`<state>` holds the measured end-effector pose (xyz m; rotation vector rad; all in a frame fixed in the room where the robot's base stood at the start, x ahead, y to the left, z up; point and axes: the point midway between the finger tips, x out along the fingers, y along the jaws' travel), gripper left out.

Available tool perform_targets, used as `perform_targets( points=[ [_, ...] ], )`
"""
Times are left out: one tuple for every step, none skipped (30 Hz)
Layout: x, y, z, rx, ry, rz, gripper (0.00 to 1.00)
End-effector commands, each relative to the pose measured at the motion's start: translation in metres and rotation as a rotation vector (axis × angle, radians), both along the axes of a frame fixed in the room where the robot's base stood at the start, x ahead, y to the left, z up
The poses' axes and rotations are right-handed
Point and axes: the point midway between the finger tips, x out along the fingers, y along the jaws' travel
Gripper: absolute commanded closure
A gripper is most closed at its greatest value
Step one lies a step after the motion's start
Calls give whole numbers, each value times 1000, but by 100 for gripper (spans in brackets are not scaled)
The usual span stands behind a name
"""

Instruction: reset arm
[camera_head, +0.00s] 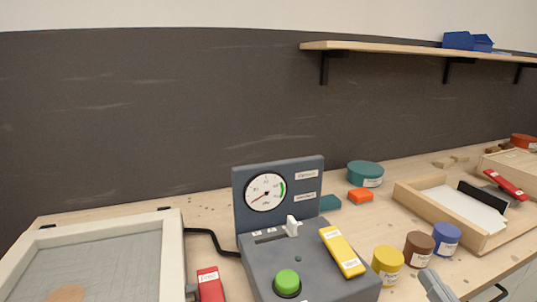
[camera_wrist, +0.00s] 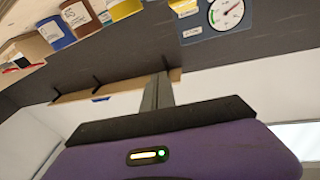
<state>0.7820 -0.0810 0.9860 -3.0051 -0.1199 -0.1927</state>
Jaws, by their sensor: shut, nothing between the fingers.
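My gripper (camera_wrist: 160,78) shows in the wrist view as a narrow grey pair of fingers beyond my purple and black wrist housing. The fingers are together and hold nothing. They are raised clear of the bench, with the wall and shelf behind them. The wrist view is turned over, with the bench items along its top. In the head view a grey part, which seems to be mine, shows at the lower right edge; the fingertips cannot be made out there.
A grey control box (camera_head: 310,270) with a gauge (camera_head: 265,193), green button (camera_head: 288,282) and white lever (camera_head: 292,227) stands on the bench. Yellow (camera_head: 387,264), brown (camera_head: 419,248) and blue (camera_head: 446,238) pots stand right of it, near a wooden tray (camera_head: 407,203). A shelf (camera_head: 400,51) hangs above.

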Motion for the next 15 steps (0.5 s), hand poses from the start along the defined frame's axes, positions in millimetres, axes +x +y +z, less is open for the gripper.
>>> perform_targets(
  points=[
    [-9, -4, -7, 16, 7, -40, 100],
    [-13, -6, -10, 24, 9, -61, 100],
    [-20, -9, -14, 31, 9, -88, 100],
    [-25, -11, -17, 35, 10, -107, 100],
    [-31, -11, -21, 39, 13, -124, 100],
    [-40, -12, -25, 43, 16, -145, 100],
    [-47, -12, -29, 44, 19, -160, 100],
    [-54, -11, -32, 45, 22, -173, 100],
    [-65, -10, -37, 44, 27, -190, 100],
    [-74, -8, -41, 42, 33, -202, 100],
    [-83, -6, -44, 38, 38, -212, 100],
    [-96, -3, -48, 32, 45, -221, 100],
    [-105, 0, -50, 28, 51, -226, 100],
    [-115, 3, -53, 21, 56, -230, 100],
    [-128, 8, -56, 13, 65, -232, 100]
  ],
)
